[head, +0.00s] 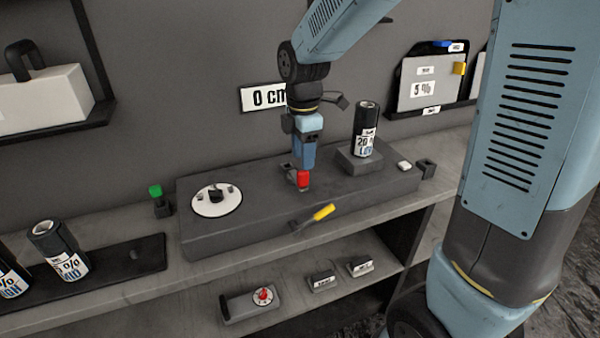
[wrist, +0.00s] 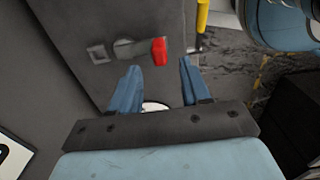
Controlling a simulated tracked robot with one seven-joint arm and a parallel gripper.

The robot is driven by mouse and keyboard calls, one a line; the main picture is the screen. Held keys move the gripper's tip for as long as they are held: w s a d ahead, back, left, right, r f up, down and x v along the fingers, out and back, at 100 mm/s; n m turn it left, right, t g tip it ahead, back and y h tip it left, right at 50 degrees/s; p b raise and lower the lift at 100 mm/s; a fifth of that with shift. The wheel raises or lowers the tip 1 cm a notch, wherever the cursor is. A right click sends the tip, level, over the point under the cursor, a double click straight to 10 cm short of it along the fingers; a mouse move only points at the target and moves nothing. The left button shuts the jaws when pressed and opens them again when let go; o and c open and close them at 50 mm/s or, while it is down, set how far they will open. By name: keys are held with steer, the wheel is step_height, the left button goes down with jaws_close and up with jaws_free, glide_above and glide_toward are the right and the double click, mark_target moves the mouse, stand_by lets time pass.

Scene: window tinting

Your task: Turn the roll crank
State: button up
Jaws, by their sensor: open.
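A grey machine box (head: 255,215) lies along the bench. A yellow-handled crank (head: 322,213) sticks out from its front face; its yellow grip (wrist: 202,14) shows at the top of the wrist view. A red-tipped lever (head: 303,181) is on the box top; in the wrist view its red tip (wrist: 159,51) lies just past my fingertips. No label tells which one is the roll crank. My gripper (head: 303,164) points down over the red tip, behind the yellow grip. Its blue fingers (wrist: 160,68) are apart with nothing held; I cannot tell if they touch the lever.
A white dial (head: 216,201) is on the box's left end. A 20 % roll (head: 367,130) stands on a block to the right. A "0 cm" sign (head: 262,97) hangs on the wall behind. More rolls (head: 60,252) stand at left. A shelf below holds small labelled items (head: 322,281).

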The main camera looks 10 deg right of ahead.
mark_target(301, 171)
steer(key=shift+f, duration=2.95)
steer(key=shift+c, duration=0.4)
jaws_close()
steer(key=shift+a, duration=0.3)
steer(key=shift+d, duration=0.1)
steer(key=shift+m, duration=0.3)
